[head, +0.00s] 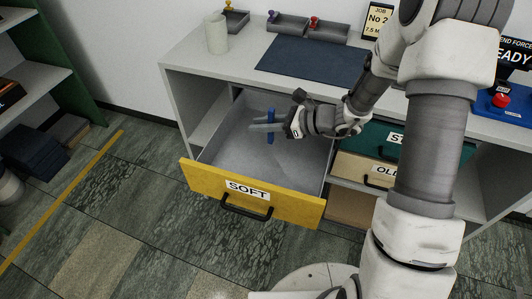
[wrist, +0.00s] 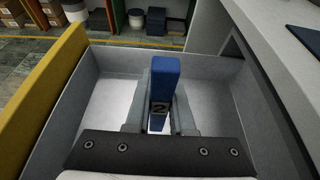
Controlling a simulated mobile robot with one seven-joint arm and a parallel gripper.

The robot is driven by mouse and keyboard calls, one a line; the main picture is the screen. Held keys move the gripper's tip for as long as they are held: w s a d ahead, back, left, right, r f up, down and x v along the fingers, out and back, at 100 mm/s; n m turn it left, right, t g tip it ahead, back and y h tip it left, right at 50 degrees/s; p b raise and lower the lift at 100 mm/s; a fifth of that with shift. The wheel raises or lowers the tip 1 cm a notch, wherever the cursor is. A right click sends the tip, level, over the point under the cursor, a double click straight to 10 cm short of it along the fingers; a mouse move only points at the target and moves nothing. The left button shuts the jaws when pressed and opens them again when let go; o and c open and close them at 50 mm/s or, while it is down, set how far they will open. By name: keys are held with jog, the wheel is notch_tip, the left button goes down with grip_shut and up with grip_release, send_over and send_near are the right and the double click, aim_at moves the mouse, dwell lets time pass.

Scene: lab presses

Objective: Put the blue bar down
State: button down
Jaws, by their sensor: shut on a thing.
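The blue bar (head: 270,126) is held upright between the fingers of my gripper (head: 266,127). In the wrist view the bar (wrist: 165,80) stands between the two grey fingers and a "2" mark shows on its near face. My gripper is shut on it, over the open yellow-fronted drawer labelled SOFT (head: 248,189). The grey drawer floor shows around and below the bar. I cannot tell whether the bar's lower end touches the floor. No other thing shows in the drawer.
Above the drawer is a grey bench with a dark blue mat (head: 312,60), a beige cup (head: 216,33) and small trays (head: 288,24). A blue press with a red button (head: 500,100) stands far right.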

jog(key=b, duration=0.2)
send_over(262, 157)
notch_tip(262, 157, down, 8)
jog(key=shift+r, duration=0.25)
jog(key=shift+f, duration=0.2)
jog(key=c, duration=0.8)
grip_release()
jog(key=shift+r, duration=0.1)
